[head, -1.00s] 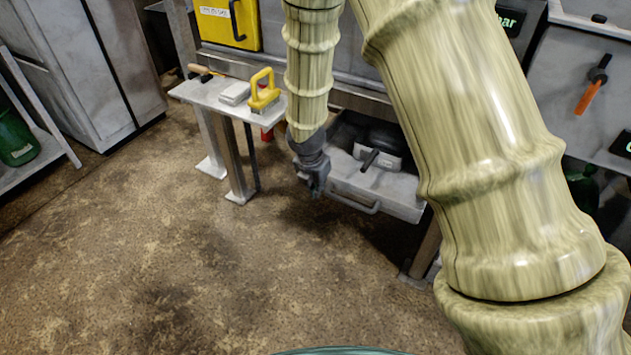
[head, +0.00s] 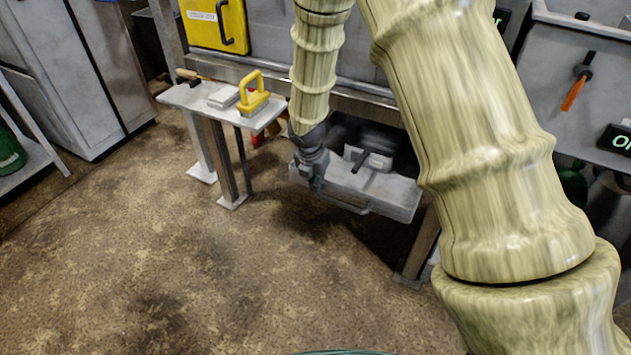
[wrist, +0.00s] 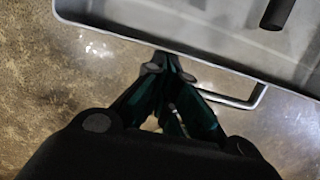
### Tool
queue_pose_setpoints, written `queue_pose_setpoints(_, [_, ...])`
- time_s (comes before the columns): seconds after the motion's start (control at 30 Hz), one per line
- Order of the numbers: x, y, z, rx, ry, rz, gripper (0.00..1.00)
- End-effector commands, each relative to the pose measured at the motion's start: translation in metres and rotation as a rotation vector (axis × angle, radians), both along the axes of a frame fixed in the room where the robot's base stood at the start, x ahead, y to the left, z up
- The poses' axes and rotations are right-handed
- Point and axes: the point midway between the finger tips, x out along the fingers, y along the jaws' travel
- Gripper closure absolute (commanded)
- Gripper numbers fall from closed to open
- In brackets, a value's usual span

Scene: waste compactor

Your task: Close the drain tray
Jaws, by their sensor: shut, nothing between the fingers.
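The drain tray (head: 385,192) is a grey, shallow tray low under the compactor bench. It sticks out toward me, with its interior showing, so it stands at least partly open. A bar handle is on its front; it shows best in the wrist view (wrist: 241,103). My gripper (head: 315,184) points down at the left part of the tray's front. In the wrist view my gripper's fingertips (wrist: 168,66) are together and empty, right by the front rim (wrist: 215,69), left of the handle. I cannot tell whether they touch it.
A metal leg (head: 420,245) is right of the tray. A light box with a dark handle (head: 378,159) shows behind the tray front. Floor in front is clear.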

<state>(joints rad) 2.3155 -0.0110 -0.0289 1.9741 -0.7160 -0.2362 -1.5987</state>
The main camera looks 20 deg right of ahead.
Motion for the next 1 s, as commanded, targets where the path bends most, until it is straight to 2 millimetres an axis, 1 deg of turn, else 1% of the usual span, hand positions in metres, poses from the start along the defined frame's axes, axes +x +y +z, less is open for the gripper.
queue_pose_setpoints(0.03, [0.004, -0.005, 0.004, 0.001, 0.0, -0.002, 1.0])
queue_pose_setpoints(0.1, [0.011, -0.012, 0.006, 0.002, -0.001, -0.003, 1.0])
queue_pose_setpoints(0.53, [0.048, -0.057, 0.004, 0.001, 0.0, -0.004, 1.0])
queue_pose_setpoints(0.7, [0.055, -0.065, 0.002, 0.0, -0.001, -0.003, 1.0])
queue_pose_setpoints(1.0, [0.055, -0.066, 0.0, -0.001, 0.0, -0.002, 1.0])
